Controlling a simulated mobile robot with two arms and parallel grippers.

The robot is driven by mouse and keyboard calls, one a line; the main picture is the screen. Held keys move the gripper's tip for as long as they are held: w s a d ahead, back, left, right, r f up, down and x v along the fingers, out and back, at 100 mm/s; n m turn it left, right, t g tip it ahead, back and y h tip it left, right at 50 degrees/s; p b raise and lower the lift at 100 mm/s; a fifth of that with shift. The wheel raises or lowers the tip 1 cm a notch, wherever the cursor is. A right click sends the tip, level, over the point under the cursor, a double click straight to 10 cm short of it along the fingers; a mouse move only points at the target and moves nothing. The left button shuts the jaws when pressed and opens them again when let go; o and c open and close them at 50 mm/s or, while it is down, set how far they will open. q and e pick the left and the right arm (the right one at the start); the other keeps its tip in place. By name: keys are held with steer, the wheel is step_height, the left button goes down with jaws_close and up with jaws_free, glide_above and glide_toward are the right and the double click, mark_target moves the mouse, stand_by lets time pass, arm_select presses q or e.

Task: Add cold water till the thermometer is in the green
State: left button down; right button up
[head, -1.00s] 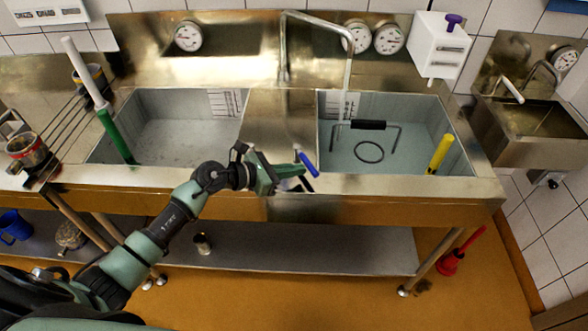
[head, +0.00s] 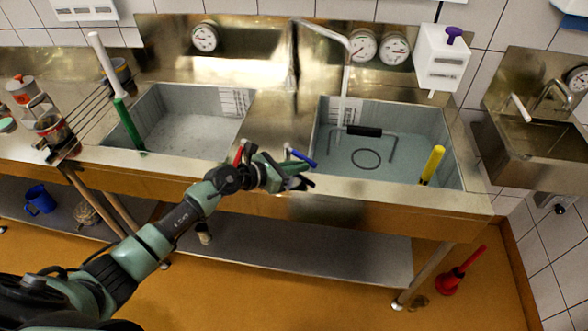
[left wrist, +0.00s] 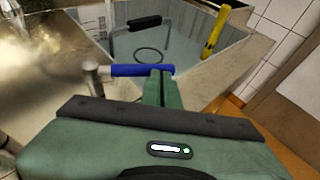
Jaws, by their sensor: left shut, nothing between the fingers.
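A blue tap lever (head: 300,157) and a red tap lever (head: 240,153) stand at the front of the sink between two basins. My left gripper (head: 300,180) is shut and empty at the blue lever. In the left wrist view the fingertips (left wrist: 160,78) are right against the blue lever (left wrist: 140,70); firm contact is hard to tell. The tall spout (head: 347,62) hangs over the right basin (head: 400,112), with a pale streak below it. Round dial gauges (head: 362,47) (head: 395,48) are on the back panel; their readings are too small. My right gripper is out of view.
The right basin holds water, a black-handled wire tool (head: 364,131) and a yellow stick (head: 433,164). A green stick with a white handle (head: 128,125) leans in the left basin (head: 180,90). A white dispenser (head: 443,60) hangs at right.

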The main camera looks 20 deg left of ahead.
arm_select(q)
steer(key=shift+w+f, duration=0.1)
steer(key=shift+w, duration=0.15)
steer(key=shift+w+d+f, duration=0.1)
steer(key=shift+w+d, duration=0.05)
steer(key=shift+w, duration=0.4)
steer(key=shift+w+d, duration=0.15)
steer(key=shift+d, duration=0.1)
steer(key=shift+w+d, duration=0.15)
steer(key=shift+d, duration=0.05)
steer(key=shift+w, duration=0.2)
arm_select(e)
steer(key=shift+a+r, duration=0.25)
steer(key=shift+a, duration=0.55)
arm_select(q)
steer(key=shift+d, duration=0.1)
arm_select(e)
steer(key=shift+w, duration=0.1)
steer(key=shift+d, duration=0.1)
